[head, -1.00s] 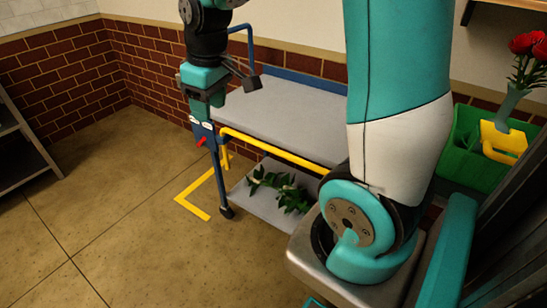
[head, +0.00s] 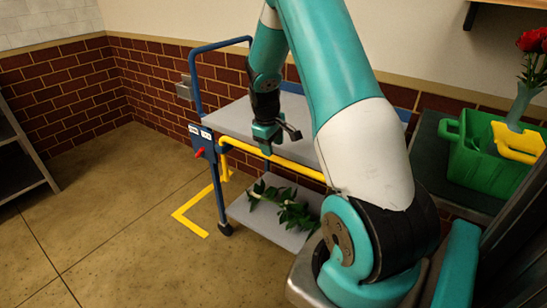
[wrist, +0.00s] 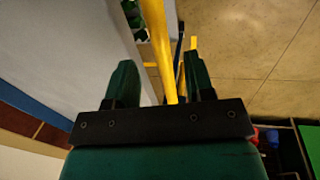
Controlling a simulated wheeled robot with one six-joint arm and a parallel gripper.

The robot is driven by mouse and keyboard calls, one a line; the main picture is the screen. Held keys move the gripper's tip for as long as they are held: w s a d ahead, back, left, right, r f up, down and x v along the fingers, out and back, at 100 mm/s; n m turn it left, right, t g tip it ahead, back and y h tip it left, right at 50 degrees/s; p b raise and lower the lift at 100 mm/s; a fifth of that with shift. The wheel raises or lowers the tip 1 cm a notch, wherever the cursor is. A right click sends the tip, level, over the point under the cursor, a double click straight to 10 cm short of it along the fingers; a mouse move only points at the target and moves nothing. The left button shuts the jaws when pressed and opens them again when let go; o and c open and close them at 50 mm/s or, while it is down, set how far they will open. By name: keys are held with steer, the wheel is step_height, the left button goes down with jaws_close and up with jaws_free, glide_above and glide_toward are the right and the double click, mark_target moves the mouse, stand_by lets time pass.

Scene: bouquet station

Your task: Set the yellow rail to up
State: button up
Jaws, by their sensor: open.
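The yellow rail (head: 290,168) runs along the near long side of a cart, close to the level of its grey top (head: 235,120). My gripper (head: 267,149) is over the rail's left-middle part, pointing down. In the wrist view the yellow rail (wrist: 160,50) passes between the two dark green fingers of my gripper (wrist: 158,78), which stand apart. I cannot tell whether either finger touches it. A red lever (head: 199,153) sticks out of a blue panel (head: 203,143) with white labels at the cart's left end.
Leafy green stems (head: 285,208) lie on the cart's lower shelf (head: 260,222). A green caddy (head: 470,160) stands at the right, with red flowers (head: 533,40) in a vase. A yellow tape corner (head: 188,222) marks the floor. The floor at left is clear.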

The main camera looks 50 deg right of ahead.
steer(key=shift+d+f, duration=0.25)
steer(key=shift+f, duration=0.95)
steer(key=shift+d+f, duration=0.2)
steer(key=shift+f, duration=0.95)
